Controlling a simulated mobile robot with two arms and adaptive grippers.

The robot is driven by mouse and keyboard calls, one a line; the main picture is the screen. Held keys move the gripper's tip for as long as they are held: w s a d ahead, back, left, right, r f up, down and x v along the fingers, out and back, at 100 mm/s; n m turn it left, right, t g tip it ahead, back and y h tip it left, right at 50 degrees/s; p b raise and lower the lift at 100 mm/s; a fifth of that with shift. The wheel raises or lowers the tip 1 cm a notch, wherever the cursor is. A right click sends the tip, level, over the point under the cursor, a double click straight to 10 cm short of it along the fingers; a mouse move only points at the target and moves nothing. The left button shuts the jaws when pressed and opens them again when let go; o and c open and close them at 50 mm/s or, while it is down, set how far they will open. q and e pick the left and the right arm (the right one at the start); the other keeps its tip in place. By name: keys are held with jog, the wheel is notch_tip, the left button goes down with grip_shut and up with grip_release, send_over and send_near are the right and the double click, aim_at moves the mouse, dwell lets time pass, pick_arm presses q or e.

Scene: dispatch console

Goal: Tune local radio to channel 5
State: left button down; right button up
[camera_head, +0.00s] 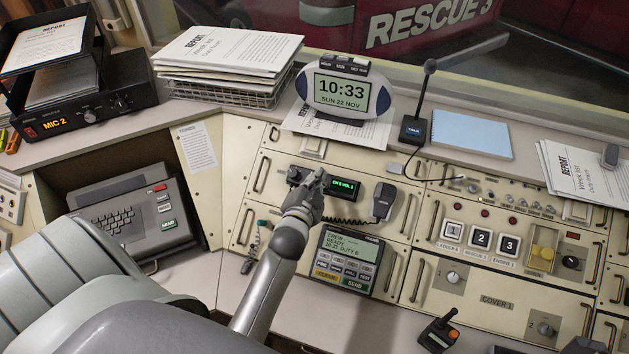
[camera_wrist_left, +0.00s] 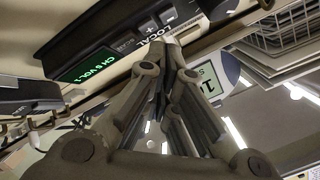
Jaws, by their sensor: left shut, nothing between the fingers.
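The local radio (camera_head: 336,187) is set in the console panel, with a small lit green display (camera_head: 344,190). In the left wrist view the radio (camera_wrist_left: 125,45) shows its LOCAL label and plus and minus buttons (camera_wrist_left: 158,22). Its display (camera_wrist_left: 88,68) reads CH, a digit that looks like 5, and VOL 1; the digit is small and not fully certain. My left gripper (camera_head: 318,180) is shut and empty at the radio's left part, with its fingertips (camera_wrist_left: 167,48) close to the button side. I cannot tell whether they touch it. My right gripper is not in view.
A handset (camera_head: 382,202) on a coiled cord hangs right of the radio. A keypad unit (camera_head: 347,259) sits below it. A clock (camera_head: 343,92) and a desk microphone (camera_head: 415,125) stand on the ledge above. A paper tray (camera_head: 225,92) is at upper left.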

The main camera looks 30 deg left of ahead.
pick_arm(q)
jog(key=s+r+p, duration=0.1)
jog(key=r+p, duration=0.1)
jog(key=p, duration=0.1)
jog(key=s+r+p, duration=0.1)
jog(key=r, duration=0.1)
jog(key=shift+s+d+r+p, duration=0.1)
jog(key=shift+s+d+p, duration=0.2)
jog(key=shift+s+d, duration=0.05)
dwell(0.5)
